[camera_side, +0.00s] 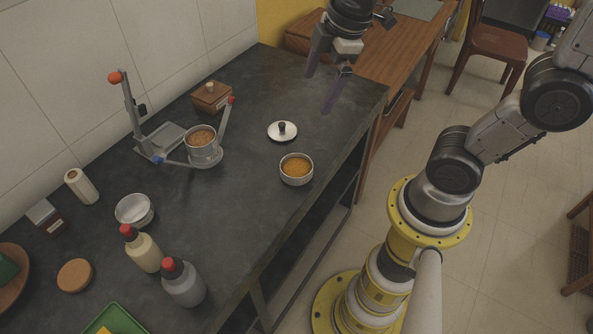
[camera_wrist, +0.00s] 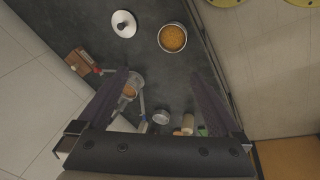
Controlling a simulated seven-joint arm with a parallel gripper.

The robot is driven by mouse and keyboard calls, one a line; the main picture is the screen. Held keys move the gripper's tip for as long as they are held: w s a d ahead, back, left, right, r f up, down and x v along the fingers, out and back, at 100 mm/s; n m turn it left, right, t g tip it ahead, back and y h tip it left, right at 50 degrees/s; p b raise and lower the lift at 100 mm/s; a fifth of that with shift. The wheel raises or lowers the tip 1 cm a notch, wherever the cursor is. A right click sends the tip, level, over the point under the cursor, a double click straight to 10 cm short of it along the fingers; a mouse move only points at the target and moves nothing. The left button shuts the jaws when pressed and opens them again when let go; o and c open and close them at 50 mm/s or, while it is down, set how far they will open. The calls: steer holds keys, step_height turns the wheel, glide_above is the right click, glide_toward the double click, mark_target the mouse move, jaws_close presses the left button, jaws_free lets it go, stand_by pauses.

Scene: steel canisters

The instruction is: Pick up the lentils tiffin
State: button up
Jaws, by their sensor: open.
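A round steel tin (camera_side: 296,181) filled with orange-yellow grains, likely the lentils, stands upright and uncovered near the counter's right edge. It also shows in the wrist view (camera_wrist: 172,38), at the top. A second steel tin (camera_side: 203,154) with browner contents sits in a metal carrier frame (camera_side: 139,112) to the left; the wrist view shows this tin partly behind a finger (camera_wrist: 130,91). My gripper (camera_side: 322,88) is open and empty, above the counter's far end and apart from both tins. Its two fingers point down in the side view.
A white lid with a black knob (camera_side: 282,131) lies beside the orange-filled tin. A wooden box (camera_side: 211,97) stands behind the carrier. An empty steel bowl (camera_side: 134,210) and two red-capped bottles (camera_side: 183,282) stand at the near left.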

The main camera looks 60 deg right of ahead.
steer(key=w+f+n+g, duration=0.2)
steer(key=w+f+g, duration=0.15)
steer(key=f, duration=0.35)
glide_above(296, 172)
steer(key=f, duration=1)
steer(key=shift+s+d, duration=0.3)
steer(key=shift+w+a+f, duration=0.15)
steer(key=shift+f, duration=1.35)
steer(key=shift+w+a+f, duration=0.1)
steer(key=shift+f, duration=1.4)
steer(key=c, duration=1.1)
